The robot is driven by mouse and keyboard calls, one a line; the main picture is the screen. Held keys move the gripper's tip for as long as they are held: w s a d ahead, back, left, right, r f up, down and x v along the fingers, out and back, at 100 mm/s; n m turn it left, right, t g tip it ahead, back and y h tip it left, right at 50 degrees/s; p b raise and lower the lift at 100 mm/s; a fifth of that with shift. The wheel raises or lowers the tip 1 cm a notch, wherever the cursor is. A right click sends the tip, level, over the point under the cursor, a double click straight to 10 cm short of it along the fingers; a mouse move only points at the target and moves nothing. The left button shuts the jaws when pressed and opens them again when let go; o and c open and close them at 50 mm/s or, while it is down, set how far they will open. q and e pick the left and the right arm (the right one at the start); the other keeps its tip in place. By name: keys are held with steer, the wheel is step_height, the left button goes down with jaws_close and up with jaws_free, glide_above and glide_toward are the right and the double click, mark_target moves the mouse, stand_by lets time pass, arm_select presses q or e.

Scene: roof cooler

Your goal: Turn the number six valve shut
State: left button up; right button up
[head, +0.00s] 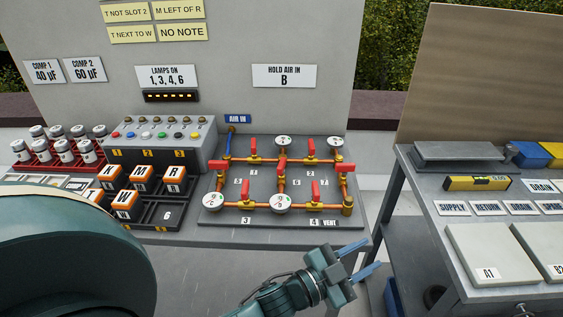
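The number six valve has a red handle (283,165) on the middle copper pipe of the pipe board (270,222). A small 6 label (297,182) sits just right of that pipe. The handle looks roughly in line with its pipe, between an upper and a lower gauge. My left gripper (375,251) is open and empty, in front of the board's lower right corner, well apart from the valve. Its fingers point right. My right gripper is not in view.
Other red-handled valves, such as number four (315,190), and white gauges (281,202) crowd around the valve. A switch box (160,145) and orange-and-white blocks (126,204) stand to the left. A separate grey bench (440,215) stands at right, across a gap.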

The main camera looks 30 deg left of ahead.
arm_select(q)
steer(key=w+d+r+m+g+h, duration=0.4)
steer(key=d+r+m+g+h, duration=0.45)
steer(key=m, duration=0.65)
steer(key=m+g+y+b, duration=0.3)
steer(key=m+g+y, duration=0.4)
steer(key=y, duration=1.1)
glide_toward(281, 162)
steer(key=shift+n+g, duration=0.3)
steer(key=shift+g, duration=0.05)
steer(key=f, duration=0.6)
steer(key=f+p, duration=0.1)
steer(key=f, duration=0.2)
steer(key=shift+w, duration=0.25)
jaws_close()
